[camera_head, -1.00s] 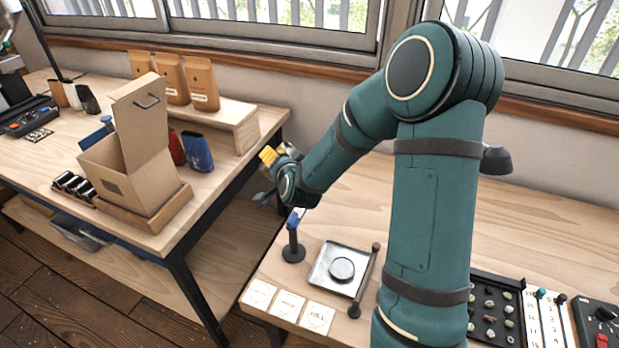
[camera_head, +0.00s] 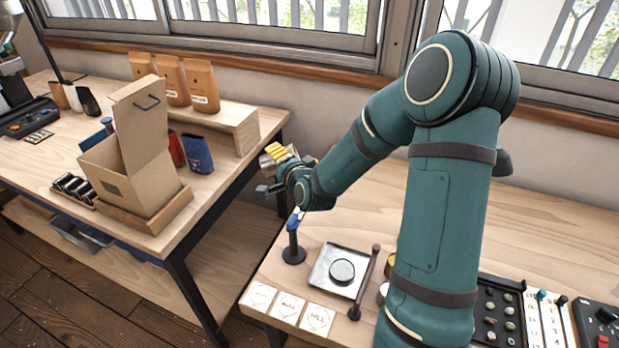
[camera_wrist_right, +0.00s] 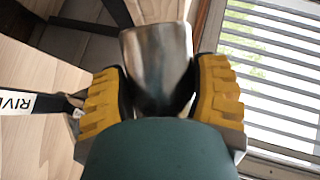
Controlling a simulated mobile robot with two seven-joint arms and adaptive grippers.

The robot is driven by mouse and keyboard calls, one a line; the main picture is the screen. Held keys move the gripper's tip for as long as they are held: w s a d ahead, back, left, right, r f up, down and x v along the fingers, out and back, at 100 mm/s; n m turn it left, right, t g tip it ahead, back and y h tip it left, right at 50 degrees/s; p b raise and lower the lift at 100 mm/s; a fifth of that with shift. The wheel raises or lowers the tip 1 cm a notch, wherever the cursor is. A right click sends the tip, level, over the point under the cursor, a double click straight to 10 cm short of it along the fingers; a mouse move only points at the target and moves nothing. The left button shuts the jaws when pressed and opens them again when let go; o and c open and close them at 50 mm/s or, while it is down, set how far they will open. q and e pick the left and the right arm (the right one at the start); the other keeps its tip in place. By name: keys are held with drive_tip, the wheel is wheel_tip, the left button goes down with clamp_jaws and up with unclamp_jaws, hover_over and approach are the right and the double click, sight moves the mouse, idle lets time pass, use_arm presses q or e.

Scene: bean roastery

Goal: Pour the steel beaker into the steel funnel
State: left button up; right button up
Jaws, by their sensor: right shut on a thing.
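The steel beaker (camera_wrist_right: 157,65) is a shiny metal cup in the right wrist view. My right gripper (camera_wrist_right: 160,92) is shut on it, with a yellow-padded finger on each side. In the head view this gripper (camera_head: 278,155) is in the air near the gap between the two benches, above a small black stand with a blue top. The beaker cannot be made out clearly there. I cannot pick out the steel funnel in either view; my right arm covers part of the near bench. My left gripper is not in view.
The black stand (camera_head: 293,243), a square metal tray (camera_head: 326,287) and white cards (camera_head: 290,305) are on the near bench (camera_head: 540,220). A bean tray (camera_head: 498,318) lies right of my arm. An open cardboard box (camera_head: 117,175) and brown bags (camera_head: 202,85) are on the left bench.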

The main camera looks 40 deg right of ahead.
sight(288, 146)
drive_tip(key=shift+s+d+r+m+t+p, duration=0.4)
drive_tip(key=shift+d+r+m+p, duration=0.15)
drive_tip(key=shift+d+m, duration=0.15)
idle(0.5)
drive_tip(key=shift+s+d+r+m+t+y+b, duration=0.15)
drive_tip(key=shift+r+m+t+y+b, duration=0.15)
drive_tip(key=shift+m+b, duration=0.25)
drive_tip(key=shift+s+d+r+m+t+y+b, duration=0.1)
drive_tip(key=shift+r+m+t+y+b, duration=0.15)
drive_tip(key=shift+m+b, duration=0.25)
idle(1.0)
drive_tip(key=shift+s+d+r+m+t+b, duration=0.25)
drive_tip(key=shift+d+m+t+b, duration=0.1)
drive_tip(key=shift+m, duration=0.5)
drive_tip(key=shift+s+d+r+m+t+b, duration=0.1)
drive_tip(key=shift+d+r+m+t+b, duration=0.2)
drive_tip(key=shift+m, duration=0.5)
idle(3.1)
